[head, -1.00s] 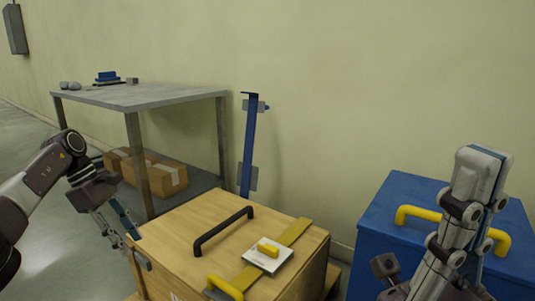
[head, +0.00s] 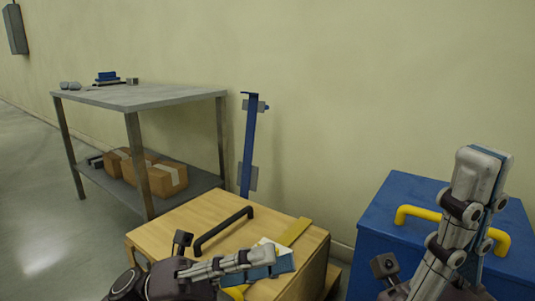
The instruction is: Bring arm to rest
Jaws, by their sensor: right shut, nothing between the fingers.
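My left gripper (head: 272,262) is low in front of the wooden box (head: 165,230), its fingers pointing right across the box's top. In the picture it covers most of the white plate (head: 266,242); only a sliver of the plate's far edge shows. Whether the fingers touch the plate, and whether they are open or shut, I cannot tell. My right gripper (head: 485,172) points up at the right, in front of the blue box (head: 385,215). Its fingers are together and empty.
The blue box has a yellow handle (head: 412,212). A grey table (head: 150,97) with cartons (head: 168,178) on its lower shelf stands at the left. A blue post (head: 249,140) leans by the wall. The left floor is clear.

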